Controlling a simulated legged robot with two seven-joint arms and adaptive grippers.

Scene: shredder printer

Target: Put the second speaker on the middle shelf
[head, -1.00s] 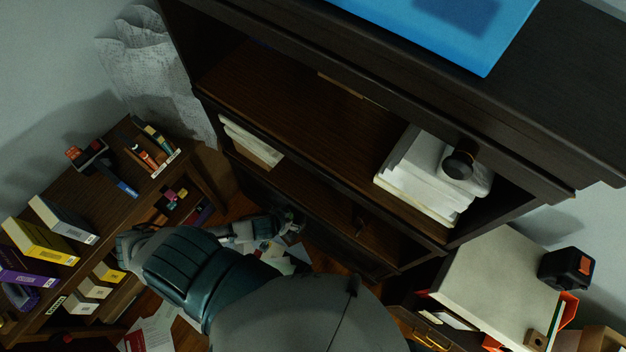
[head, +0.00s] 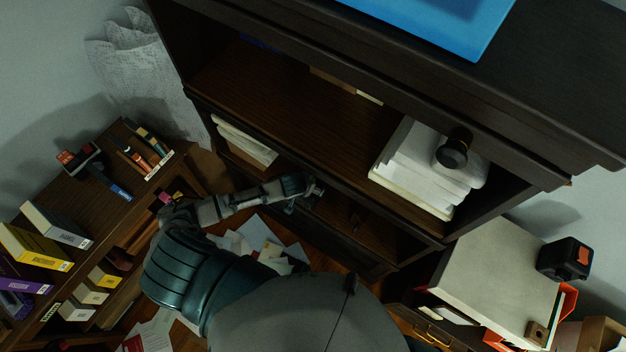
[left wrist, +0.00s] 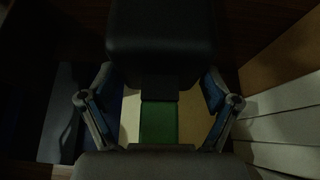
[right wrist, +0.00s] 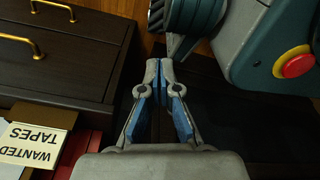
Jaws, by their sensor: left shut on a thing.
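My left gripper (head: 308,192) reaches to the front of the bookcase's lower visible opening. In the left wrist view its fingers (left wrist: 158,105) are spread around a black boxy thing (left wrist: 160,45), which looks like the speaker, and are shut on it. The speaker is hard to make out in the head view. The dark bookcase has a wide upper opening whose shelf board (head: 310,100) is largely bare, and a shadowed lower opening (head: 350,225). My right gripper (right wrist: 160,72) is shut and empty beside dark drawers; it is not in the head view.
White paper stacks (head: 415,175) with a black round object (head: 453,150) on top fill the right of the upper opening. More papers (head: 245,143) sit at the lower left. A low bookshelf (head: 90,190) stands left. Loose papers (head: 262,240) lie on the floor.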

